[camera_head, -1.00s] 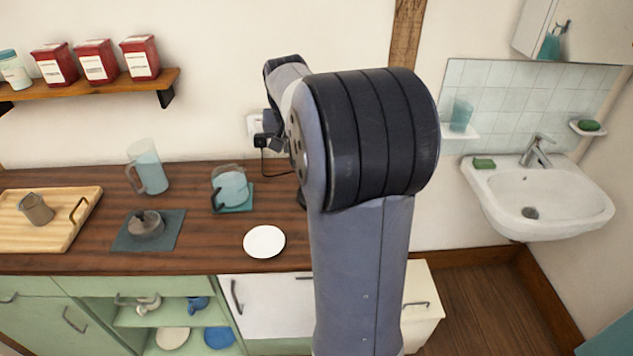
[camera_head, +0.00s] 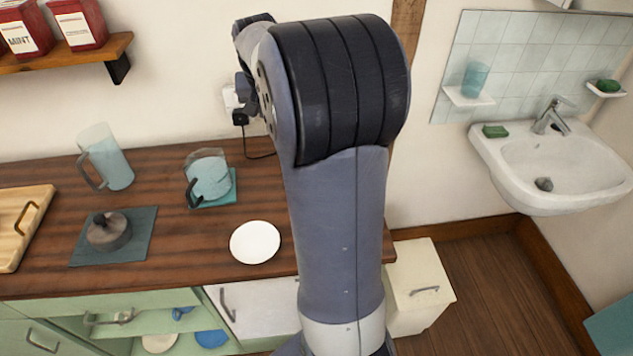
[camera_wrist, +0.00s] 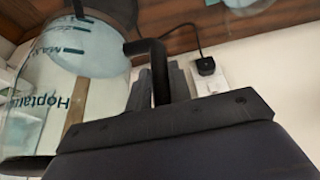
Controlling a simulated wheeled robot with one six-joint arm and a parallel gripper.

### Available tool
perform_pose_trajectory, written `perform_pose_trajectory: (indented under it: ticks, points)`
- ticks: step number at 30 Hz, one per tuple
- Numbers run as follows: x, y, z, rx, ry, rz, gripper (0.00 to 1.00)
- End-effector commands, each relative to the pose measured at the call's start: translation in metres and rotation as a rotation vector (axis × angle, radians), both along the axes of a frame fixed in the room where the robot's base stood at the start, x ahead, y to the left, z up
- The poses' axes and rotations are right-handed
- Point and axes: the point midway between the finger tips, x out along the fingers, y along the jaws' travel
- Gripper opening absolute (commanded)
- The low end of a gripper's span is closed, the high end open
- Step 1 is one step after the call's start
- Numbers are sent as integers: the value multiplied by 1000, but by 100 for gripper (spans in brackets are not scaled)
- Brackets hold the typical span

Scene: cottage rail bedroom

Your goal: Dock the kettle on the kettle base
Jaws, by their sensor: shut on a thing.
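The kettle (camera_wrist: 88,95) shows on the left of the wrist view, as clear glass with a MAX mark, lettering and bluish content. The wrist picture is upside down, with the wooden counter at the top. My gripper (camera_wrist: 158,82) is shut on the kettle's black handle (camera_wrist: 150,48), which passes between the two grey fingers. A dark part shows at the kettle's lower end; I cannot tell whether it belongs to the kettle or to the kettle base. In the head view, my arm hides the gripper and the held kettle. I cannot pick out the kettle base for certain.
On the counter (camera_head: 185,255) stand a glass jug (camera_head: 107,158), a black-handled glass vessel (camera_head: 209,176) on a teal mat, a dark lidded pot (camera_head: 109,231) on another mat and a white plate (camera_head: 255,242). A plug (camera_wrist: 205,65) with a cord sits in the wall socket.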

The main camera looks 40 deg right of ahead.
Motion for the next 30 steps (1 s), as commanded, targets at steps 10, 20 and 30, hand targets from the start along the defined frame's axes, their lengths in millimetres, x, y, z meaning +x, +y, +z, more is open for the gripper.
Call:
perform_pose_trajectory:
  ticks: [10,20,30]
  points:
    - [0,0,-31,-3,-4,1,0]
    - [0,0,-79,-2,0,1,0]
    - [0,0,-114,-2,1,2,0]
